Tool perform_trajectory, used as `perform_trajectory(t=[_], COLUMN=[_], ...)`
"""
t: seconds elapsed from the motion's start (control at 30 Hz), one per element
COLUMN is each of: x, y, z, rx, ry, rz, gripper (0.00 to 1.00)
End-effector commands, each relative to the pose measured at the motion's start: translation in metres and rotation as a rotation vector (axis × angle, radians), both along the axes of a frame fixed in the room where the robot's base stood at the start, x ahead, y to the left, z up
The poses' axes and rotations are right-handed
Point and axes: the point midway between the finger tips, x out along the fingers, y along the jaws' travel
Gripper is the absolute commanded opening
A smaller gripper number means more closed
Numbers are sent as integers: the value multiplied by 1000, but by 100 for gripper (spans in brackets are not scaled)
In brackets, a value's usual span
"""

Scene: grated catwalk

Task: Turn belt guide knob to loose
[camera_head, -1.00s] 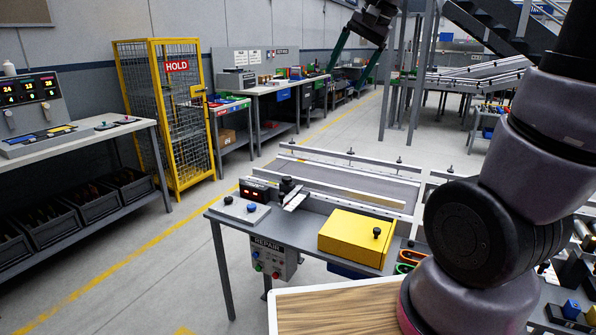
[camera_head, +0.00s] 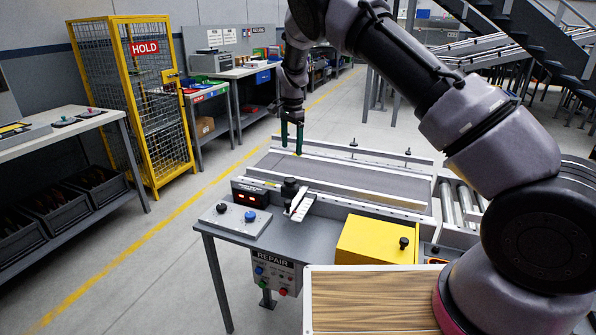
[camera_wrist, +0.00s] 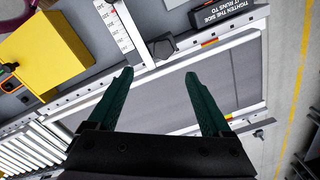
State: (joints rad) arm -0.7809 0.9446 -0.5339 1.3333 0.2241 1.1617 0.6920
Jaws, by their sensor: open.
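A black knob (camera_head: 290,187) stands at the near edge of the belt conveyor (camera_head: 360,180), beside a white scale strip (camera_head: 298,205). In the wrist view, a dark faceted knob (camera_wrist: 163,47) sits beside the white scale (camera_wrist: 116,28), just beyond my fingertips. No label shows which knob is the belt guide knob or which way is loose. My gripper (camera_head: 291,142) has green fingers pointing down over the conveyor's far left end. In the wrist view my gripper (camera_wrist: 160,74) is open and empty, its fingers spread over the belt and apart from the knob.
A yellow box (camera_head: 377,240) with a black knob stands right of the scale. A red-digit display (camera_head: 250,195) and a button plate (camera_head: 236,219) lie to the left. Guide rails with small black knobs (camera_head: 353,143) line the conveyor. A wood-topped surface (camera_head: 368,300) is in front.

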Motion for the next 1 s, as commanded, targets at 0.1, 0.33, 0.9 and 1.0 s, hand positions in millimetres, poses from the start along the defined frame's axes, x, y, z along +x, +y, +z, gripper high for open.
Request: perform_trajectory(t=[0.1,0.33,0.9,1.0], x=[-1,-1,-1,-1], y=[12,13,13,13], z=[-19,-43,-128,-130], rx=[-22,-28,-26,-26], ry=[5,8,7,6], rz=[2,0,0,0], gripper=[83,83,83,83])
